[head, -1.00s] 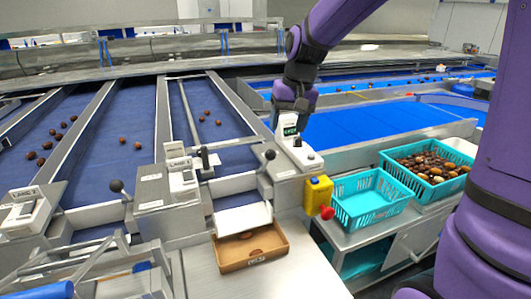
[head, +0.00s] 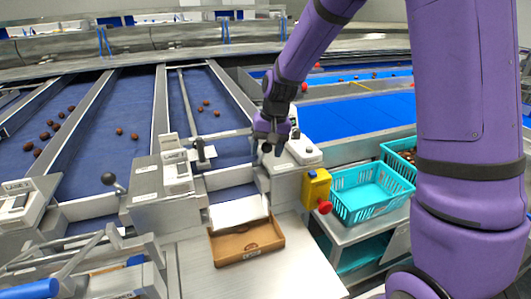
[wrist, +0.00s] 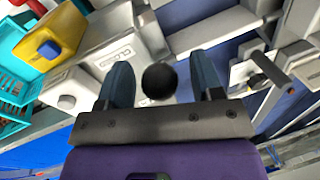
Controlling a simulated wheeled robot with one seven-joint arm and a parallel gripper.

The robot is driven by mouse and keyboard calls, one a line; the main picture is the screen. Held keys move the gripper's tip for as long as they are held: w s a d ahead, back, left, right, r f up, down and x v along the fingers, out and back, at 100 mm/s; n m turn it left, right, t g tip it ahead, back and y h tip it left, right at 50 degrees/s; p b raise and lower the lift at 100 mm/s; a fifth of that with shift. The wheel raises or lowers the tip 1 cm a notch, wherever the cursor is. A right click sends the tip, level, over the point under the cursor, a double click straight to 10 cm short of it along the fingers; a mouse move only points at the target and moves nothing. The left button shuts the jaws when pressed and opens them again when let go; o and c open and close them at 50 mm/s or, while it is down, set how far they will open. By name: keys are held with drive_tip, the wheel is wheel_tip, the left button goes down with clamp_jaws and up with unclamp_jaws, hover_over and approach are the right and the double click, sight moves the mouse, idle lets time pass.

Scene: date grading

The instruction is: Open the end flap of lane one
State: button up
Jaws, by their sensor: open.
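My gripper (head: 272,148) is at the black ball knob (head: 266,147) of the lever at the end of the rightmost blue lane (head: 212,118). In the wrist view, the black knob (wrist: 159,80) lies between the two open fingers (wrist: 163,88), with a gap on each side. I cannot tell how deep the knob sits between them. The lane's end flap (head: 228,178) appears as a grey plate across its lower end, above a white chute (head: 238,211). Several brown dates lie up this lane. The lane label near my gripper is too small to read surely.
A brown tray (head: 247,243) stands below the chute. A yellow box with a red button (head: 316,188) is right of it, before a turquoise basket (head: 368,193). Another black-knobbed lever (head: 109,180) stands left. A small black handle (head: 201,152) is beside the middle label box.

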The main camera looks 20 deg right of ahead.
drive_tip(key=shift+a+f, duration=0.15)
drive_tip(key=shift+f, duration=0.55)
drive_tip(key=shift+c, duration=0.3)
clamp_jaws()
